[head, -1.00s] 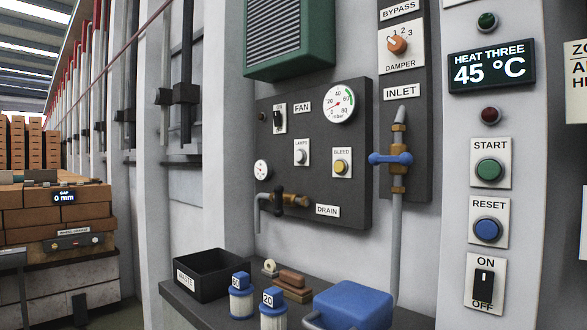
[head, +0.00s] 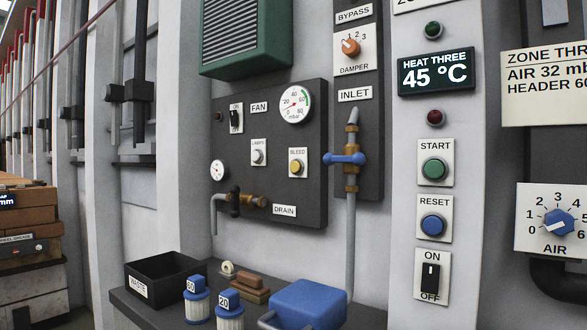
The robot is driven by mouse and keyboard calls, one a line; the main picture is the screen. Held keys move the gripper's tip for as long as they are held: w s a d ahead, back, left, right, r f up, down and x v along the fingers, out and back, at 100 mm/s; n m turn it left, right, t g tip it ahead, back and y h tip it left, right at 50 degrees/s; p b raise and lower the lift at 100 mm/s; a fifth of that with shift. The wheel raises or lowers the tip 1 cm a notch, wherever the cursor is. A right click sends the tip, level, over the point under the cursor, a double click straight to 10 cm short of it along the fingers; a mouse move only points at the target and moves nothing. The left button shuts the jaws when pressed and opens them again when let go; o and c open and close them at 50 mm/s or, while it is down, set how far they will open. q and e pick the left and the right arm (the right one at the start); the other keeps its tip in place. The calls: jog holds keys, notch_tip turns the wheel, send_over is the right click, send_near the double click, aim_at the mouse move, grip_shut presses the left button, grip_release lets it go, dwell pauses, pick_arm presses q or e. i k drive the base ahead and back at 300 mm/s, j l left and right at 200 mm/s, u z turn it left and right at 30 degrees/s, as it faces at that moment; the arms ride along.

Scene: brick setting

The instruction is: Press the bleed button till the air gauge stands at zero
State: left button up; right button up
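The yellow bleed button (head: 297,167) sits on a white plate marked BLEED, on the dark panel (head: 266,190) on the wall. A large round gauge marked mbar (head: 296,104) is above it at the panel's top right. Its red needle is too small to read exactly. A smaller gauge (head: 217,170) is at the panel's left edge, and its reading is not legible. I cannot tell from a label which one is the air gauge. Neither of my grippers shows in the head view, and nothing touches the button.
A blue-handled inlet valve (head: 345,159) stands right of the panel. Below, a shelf (head: 150,312) holds a black waste bin (head: 163,276), blue-capped filters (head: 198,302) and a blue box (head: 308,303). START (head: 433,169) and RESET (head: 432,225) buttons and an AIR dial (head: 558,222) are further right.

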aim_at(295, 166)
jog(key=i+j+z, duration=0.15)
jog(key=j, duration=0.2)
jog(key=i+j+z, duration=0.2)
jog(key=j, duration=0.15)
jog(key=i+j+z, duration=0.15)
jog(key=j, duration=0.25)
jog(key=i+j+z, duration=0.15)
jog(key=j, duration=0.25)
jog(key=j+z, duration=0.15)
jog(key=j, duration=0.25)
